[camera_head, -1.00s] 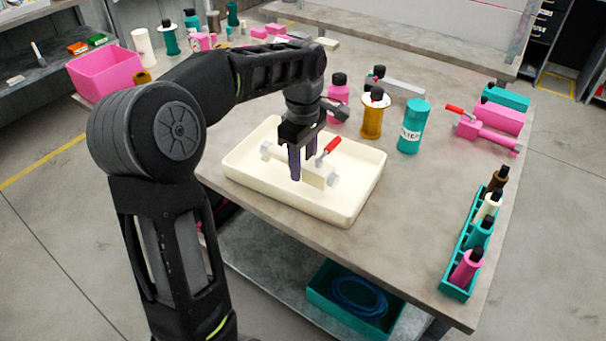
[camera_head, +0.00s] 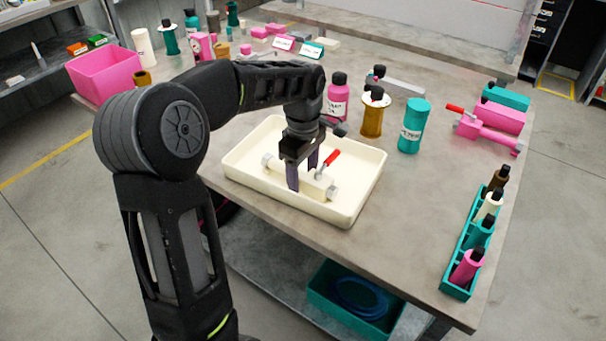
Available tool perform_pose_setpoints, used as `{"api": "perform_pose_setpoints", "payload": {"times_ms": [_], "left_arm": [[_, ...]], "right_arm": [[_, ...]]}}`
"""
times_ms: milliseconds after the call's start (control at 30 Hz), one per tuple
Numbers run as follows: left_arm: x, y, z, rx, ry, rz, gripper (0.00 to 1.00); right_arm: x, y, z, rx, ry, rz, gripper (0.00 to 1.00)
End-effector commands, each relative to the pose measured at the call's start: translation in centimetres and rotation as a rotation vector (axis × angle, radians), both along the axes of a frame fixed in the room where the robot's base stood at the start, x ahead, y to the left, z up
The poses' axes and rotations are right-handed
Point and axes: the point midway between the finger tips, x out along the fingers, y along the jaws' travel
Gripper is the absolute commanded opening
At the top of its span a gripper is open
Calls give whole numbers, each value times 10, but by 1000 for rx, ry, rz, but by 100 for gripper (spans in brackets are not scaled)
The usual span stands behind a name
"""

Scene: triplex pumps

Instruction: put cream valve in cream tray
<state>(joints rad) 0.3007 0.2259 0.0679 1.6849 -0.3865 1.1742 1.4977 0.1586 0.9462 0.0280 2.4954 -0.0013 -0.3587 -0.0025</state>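The cream valve (camera_head: 318,188), with grey end fittings and a red lever handle, lies inside the cream tray (camera_head: 350,212), seemingly on its floor. The tray sits at the near edge of the table. My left gripper (camera_head: 303,178) points down over the valve, its two dark fingers apart on either side of the valve body. A gap shows between the fingers, and the gripper looks open. The fingers hide part of the valve's middle. My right gripper is not in view.
Behind the tray stand a pink bottle (camera_head: 337,98), an amber bottle (camera_head: 372,115) and a teal bottle (camera_head: 411,126). A teal rack (camera_head: 456,272) of small bottles is at the right edge. A pink valve (camera_head: 484,132) lies at the far right. Table right of the tray is clear.

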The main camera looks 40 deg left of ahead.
Motion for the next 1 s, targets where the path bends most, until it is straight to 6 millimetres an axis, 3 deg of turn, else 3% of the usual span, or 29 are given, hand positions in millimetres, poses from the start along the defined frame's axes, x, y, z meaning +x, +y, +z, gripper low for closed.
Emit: {"api": "perform_pose_setpoints", "payload": {"times_ms": [267,467,900,1000], "left_arm": [[0,0,1,0,0,0,63],[1,1,12,1,-3,1,63],[1,0,98,0,-4,0,63],[0,0,116,0,-1,0,63]], "right_arm": [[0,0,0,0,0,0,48],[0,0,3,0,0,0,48],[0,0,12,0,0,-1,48],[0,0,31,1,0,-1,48]]}}
